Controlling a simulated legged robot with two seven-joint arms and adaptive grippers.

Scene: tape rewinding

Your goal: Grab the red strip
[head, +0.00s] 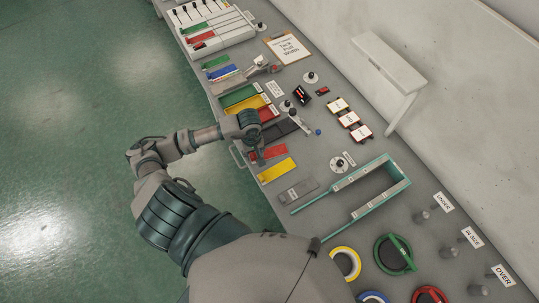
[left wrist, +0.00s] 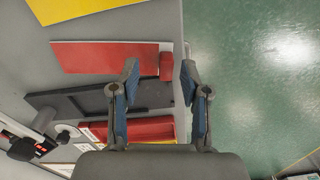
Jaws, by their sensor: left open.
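The red strip (head: 273,152) lies flat on the grey table near its left edge, just above the yellow strip. In the left wrist view the red strip (left wrist: 100,57) runs from the left toward a small red block (left wrist: 166,65) at the table edge. My left gripper (head: 255,158) is over that edge at the strip's near end and hides part of it. In the left wrist view my left gripper (left wrist: 160,78) is open and empty, with one finger over the table and the other beyond the edge. My right gripper is not in view.
The yellow strip (head: 276,171) lies beside the red one. A dark tray (head: 280,131) and coloured bins (head: 240,95) stand along the edge. A teal U-shaped frame (head: 400,182) and tape rolls (head: 394,254) are at the right. The floor left of the edge is clear.

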